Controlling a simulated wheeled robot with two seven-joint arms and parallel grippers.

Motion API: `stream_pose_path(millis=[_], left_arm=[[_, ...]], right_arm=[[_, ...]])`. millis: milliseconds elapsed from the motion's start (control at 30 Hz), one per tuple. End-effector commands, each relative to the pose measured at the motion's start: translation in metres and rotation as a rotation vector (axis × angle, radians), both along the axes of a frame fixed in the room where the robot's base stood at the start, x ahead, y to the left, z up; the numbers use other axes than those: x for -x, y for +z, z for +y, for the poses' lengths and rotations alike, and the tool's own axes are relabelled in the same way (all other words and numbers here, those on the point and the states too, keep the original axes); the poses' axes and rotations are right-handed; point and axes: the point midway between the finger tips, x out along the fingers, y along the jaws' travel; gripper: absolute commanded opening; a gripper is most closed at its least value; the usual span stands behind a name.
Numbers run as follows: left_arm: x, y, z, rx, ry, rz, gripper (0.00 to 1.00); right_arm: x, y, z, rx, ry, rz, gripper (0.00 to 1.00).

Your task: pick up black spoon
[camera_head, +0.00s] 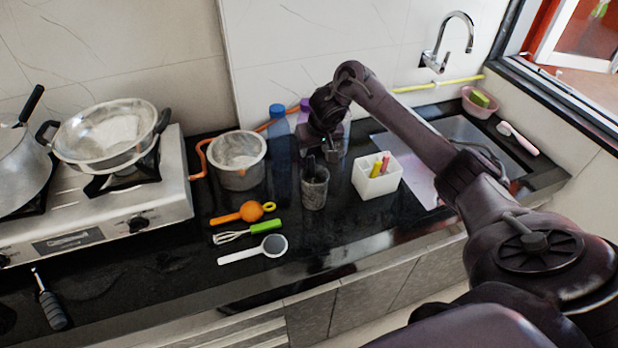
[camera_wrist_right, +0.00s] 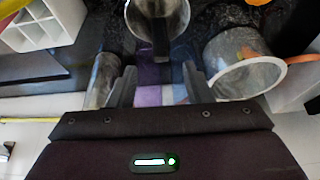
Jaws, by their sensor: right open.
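The black spoon (camera_head: 310,163) stands handle up in a dark grey metal cup (camera_head: 314,190) on the black counter; its lower end is hidden inside the cup. In the right wrist view, the spoon's dark handle (camera_wrist_right: 160,38) rises from the cup (camera_wrist_right: 172,20) at the top middle. My right gripper (camera_head: 331,151) is above and just behind the cup. In the right wrist view, my right gripper (camera_wrist_right: 158,82) is open and empty, its fingers on either side of the handle's line, with the handle apparently beyond the tips. My left gripper is out of view.
A white holder (camera_head: 366,185) stands right of the cup, and blue (camera_head: 279,135) and purple bottles stand behind. A metal pot (camera_head: 238,180) is to the left. The counter directly before the cup is clear.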

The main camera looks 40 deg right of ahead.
Motion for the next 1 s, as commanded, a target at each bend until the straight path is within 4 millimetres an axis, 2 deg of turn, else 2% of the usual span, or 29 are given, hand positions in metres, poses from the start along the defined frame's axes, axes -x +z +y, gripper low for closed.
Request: stream_pose_path(millis=[300,400,633,900,1000], left_arm=[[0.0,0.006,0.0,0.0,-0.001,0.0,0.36],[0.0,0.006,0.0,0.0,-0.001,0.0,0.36],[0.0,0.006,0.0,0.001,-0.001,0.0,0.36],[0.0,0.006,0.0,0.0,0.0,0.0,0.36],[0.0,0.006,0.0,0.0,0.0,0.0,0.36]], right_arm=[[-0.01,-0.043,-0.001,-0.001,0.0,0.001,0.45],[-0.013,-0.049,-0.001,0.0,0.002,0.0,0.45],[-0.014,-0.05,-0.001,0.0,0.002,-0.002,0.45],[-0.013,-0.05,-0.001,0.0,0.002,-0.002,0.1],[-0.013,-0.05,-0.001,0.0,0.001,-0.002,0.0]])
